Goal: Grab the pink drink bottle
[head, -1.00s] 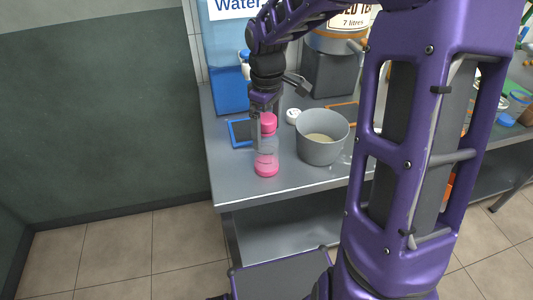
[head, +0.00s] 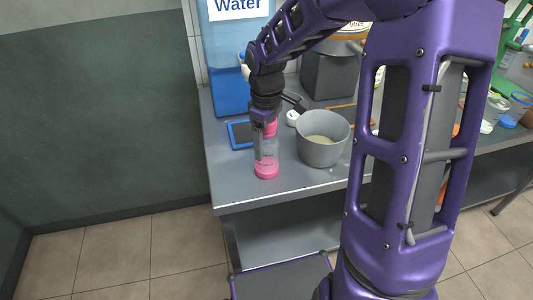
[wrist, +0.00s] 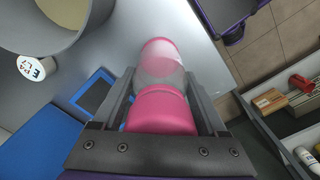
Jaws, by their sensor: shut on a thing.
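The pink drink bottle (head: 266,168) stands upright on the grey metal counter, near its front left corner. It has a pink cap, a clear middle and a pink base. My gripper (head: 265,132) comes down over it from above and is shut on its upper part. In the wrist view the bottle (wrist: 160,70) lies between the two dark fingers of my gripper (wrist: 168,98), with the pink cap nearest the camera. The fingers hide part of its sides.
A grey pot (head: 323,140) with pale contents stands close to the bottle's right. A blue-framed tablet (head: 240,134) lies behind left, and a white round lid (head: 292,118) behind right. A blue water container (head: 232,90) stands at the back. The counter's front edge (head: 290,192) is near.

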